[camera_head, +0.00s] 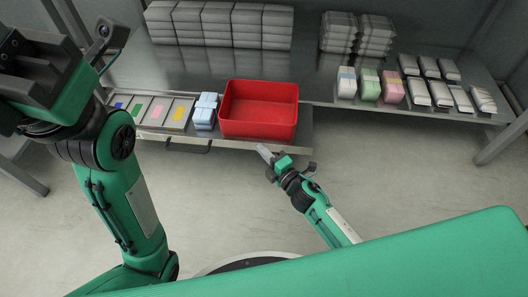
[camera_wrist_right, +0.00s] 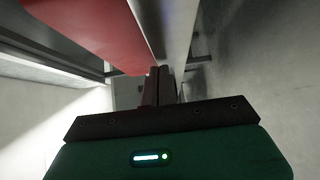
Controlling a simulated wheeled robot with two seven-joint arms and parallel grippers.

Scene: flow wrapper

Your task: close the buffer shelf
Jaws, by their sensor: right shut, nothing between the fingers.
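The buffer shelf (camera_head: 304,138) is a grey metal shelf that sticks out in front of the long table on the left side. It carries a red bin (camera_head: 258,122). A dark handle (camera_head: 190,146) shows under its front edge. My right gripper (camera_head: 265,152) is shut and empty, close to the front edge below the bin; I cannot tell whether it touches. In the right wrist view the shut fingers (camera_wrist_right: 160,73) point along the shelf's metal edge (camera_wrist_right: 172,28), with the red bin (camera_wrist_right: 95,35) above left. My left gripper (camera_head: 35,65) is at the upper left, partly cut off; its fingers are unclear.
Colored cards (camera_head: 155,111) and blue-white packs (camera_head: 205,111) lie on the shelf left of the bin. The table (camera_head: 300,65) behind holds grey stacks (camera_head: 262,27), colored packs (camera_head: 369,85) and several white packages (camera_head: 440,93). The floor (camera_head: 400,170) at right is clear.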

